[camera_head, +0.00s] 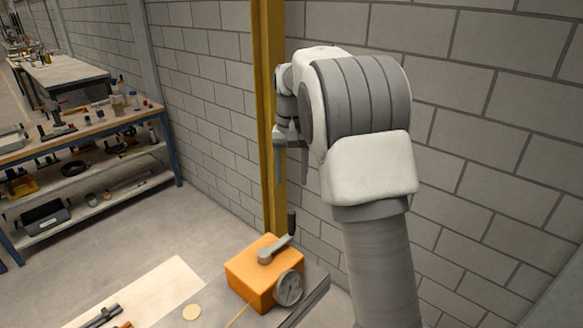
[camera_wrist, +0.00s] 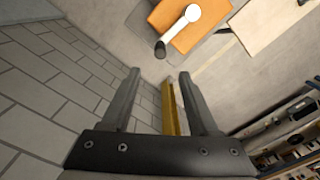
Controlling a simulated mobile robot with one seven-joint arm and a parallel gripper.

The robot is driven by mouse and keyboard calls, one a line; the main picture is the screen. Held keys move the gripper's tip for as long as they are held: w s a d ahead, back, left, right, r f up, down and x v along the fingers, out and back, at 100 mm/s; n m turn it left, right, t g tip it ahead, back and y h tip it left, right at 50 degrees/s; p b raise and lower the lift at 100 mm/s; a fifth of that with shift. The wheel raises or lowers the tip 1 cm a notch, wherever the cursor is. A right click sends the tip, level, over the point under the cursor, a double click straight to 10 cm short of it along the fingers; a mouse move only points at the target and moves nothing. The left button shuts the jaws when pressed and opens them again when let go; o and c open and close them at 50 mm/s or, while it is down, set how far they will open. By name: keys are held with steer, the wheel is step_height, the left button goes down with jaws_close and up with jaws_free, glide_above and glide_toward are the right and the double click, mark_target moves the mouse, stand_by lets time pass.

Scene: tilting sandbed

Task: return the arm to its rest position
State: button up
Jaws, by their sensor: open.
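My gripper (camera_wrist: 160,102) is open and empty in the wrist view, its two dark fingers spread apart. In the head view my gripper (camera_head: 291,150) hangs at the end of my raised, folded arm, in front of the yellow post and the block wall. It is above and apart from the orange box below.
An orange box (camera_head: 262,272) with a grey crank lever stands on the bench edge; it also shows in the wrist view (camera_wrist: 190,30). A yellow post (camera_head: 268,100) stands by the block wall. A shelf workbench (camera_head: 85,130) with tools is at left. Floor between is clear.

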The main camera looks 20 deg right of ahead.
steer(key=shift+r, duration=1.05)
steer(key=s+a+r+n+t, duration=0.1)
steer(key=s+r, duration=0.3)
steer(key=s, duration=0.4)
steer(key=s+a+r+n+t, duration=0.15)
steer(key=s+r, duration=0.25)
steer(key=s, duration=0.4)
steer(key=s+f+n+t, duration=0.1)
steer(key=s+f+t, duration=0.2)
steer(key=s, duration=1.3)
steer(key=shift+a+f, duration=0.25)
steer(key=shift+f, duration=0.5)
